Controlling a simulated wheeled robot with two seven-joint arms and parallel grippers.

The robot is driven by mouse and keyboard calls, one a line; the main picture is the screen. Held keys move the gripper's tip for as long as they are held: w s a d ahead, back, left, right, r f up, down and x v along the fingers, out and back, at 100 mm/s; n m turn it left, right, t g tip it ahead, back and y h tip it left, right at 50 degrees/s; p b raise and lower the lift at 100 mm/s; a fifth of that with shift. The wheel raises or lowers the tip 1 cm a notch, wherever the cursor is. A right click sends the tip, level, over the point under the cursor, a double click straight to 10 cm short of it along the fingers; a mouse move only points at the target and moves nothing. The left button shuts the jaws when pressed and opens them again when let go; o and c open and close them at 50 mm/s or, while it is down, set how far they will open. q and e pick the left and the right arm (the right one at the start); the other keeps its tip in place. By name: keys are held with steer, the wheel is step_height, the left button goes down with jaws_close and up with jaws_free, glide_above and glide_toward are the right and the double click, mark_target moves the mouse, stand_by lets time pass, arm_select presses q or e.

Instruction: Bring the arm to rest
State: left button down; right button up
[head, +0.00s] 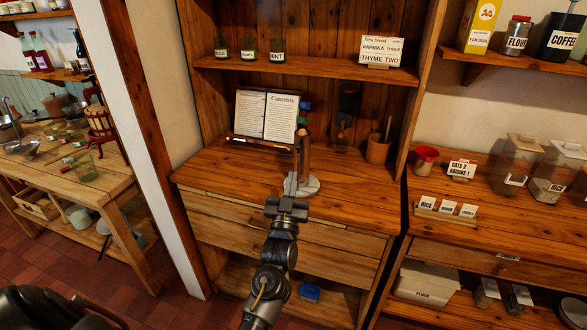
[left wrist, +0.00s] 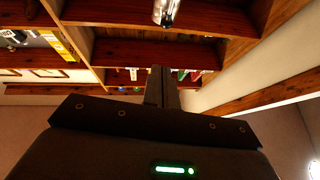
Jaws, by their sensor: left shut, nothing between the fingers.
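My left arm rises from the bottom of the head view, and its gripper (head: 290,183) is in front of the middle cabinet's wooden worktop (head: 225,170). The gripper points away from me. In the left wrist view the two dark fingers (left wrist: 160,72) are side by side and closed, with nothing between them. That view looks up at the undersides of wooden shelves (left wrist: 150,52). My right gripper is in neither view.
Behind the gripper a brown upright stand (head: 304,155) with a grey foot is on the worktop. An open book (head: 266,115) and a wooden cup (head: 378,150) stand farther back. A shelf (head: 310,68) with small jars crosses above. Drawers are below.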

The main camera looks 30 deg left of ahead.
arm_select(q)
steer(key=v, duration=0.3)
steer(key=shift+s+f+b, duration=0.15)
steer(key=shift+s+b, duration=0.05)
steer(key=shift+b, duration=0.2)
